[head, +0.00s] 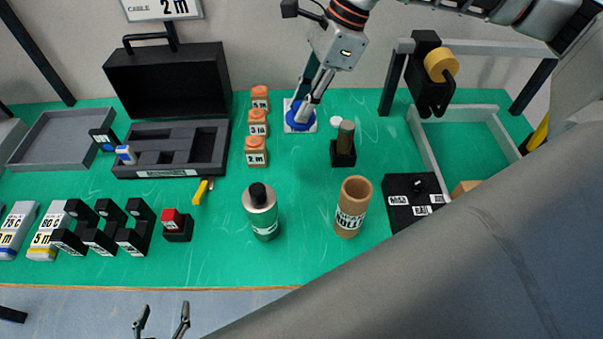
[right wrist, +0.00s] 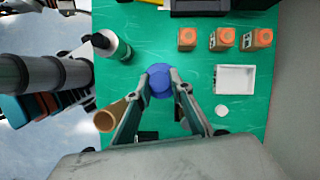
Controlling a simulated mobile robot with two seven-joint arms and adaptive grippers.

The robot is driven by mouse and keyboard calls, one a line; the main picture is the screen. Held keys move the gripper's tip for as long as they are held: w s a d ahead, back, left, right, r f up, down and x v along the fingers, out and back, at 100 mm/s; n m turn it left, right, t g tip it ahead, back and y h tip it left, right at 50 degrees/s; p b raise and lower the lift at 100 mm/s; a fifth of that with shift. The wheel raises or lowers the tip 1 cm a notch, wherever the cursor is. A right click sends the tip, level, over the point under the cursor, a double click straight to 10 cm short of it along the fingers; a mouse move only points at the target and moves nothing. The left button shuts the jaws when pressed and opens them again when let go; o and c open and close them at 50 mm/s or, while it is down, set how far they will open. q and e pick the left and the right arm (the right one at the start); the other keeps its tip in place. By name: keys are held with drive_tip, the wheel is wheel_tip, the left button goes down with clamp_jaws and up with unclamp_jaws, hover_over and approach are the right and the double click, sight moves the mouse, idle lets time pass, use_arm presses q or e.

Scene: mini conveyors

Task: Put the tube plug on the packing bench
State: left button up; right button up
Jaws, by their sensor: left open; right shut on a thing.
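The tube plug (head: 297,121) appears as a blue round piece. My right gripper (head: 305,100) is shut on it at the back middle of the packing bench (head: 240,272), a green-topped table. In the right wrist view the plug (right wrist: 159,78) sits between the fingertips (right wrist: 160,72) of my right gripper, with green bench beyond it. In the head view it overlaps a white square tray (head: 288,127); in the wrist view the tray (right wrist: 235,78) lies clear of it. My left gripper (head: 161,322) is open and empty, in front of the bench's near edge.
Orange blocks (head: 257,151) line up left of the tray. A black case (head: 168,83) stands back left. Green surface lies free between them.

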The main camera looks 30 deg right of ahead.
wheel_tip(320, 180, down, 19)
drive_tip(key=shift+f+p, duration=0.2)
drive_tip(key=shift+p, duration=0.3)
drive_tip(key=shift+f, duration=0.1)
drive_tip(key=o, duration=1.1)
drive_tip(key=v, duration=1.2)
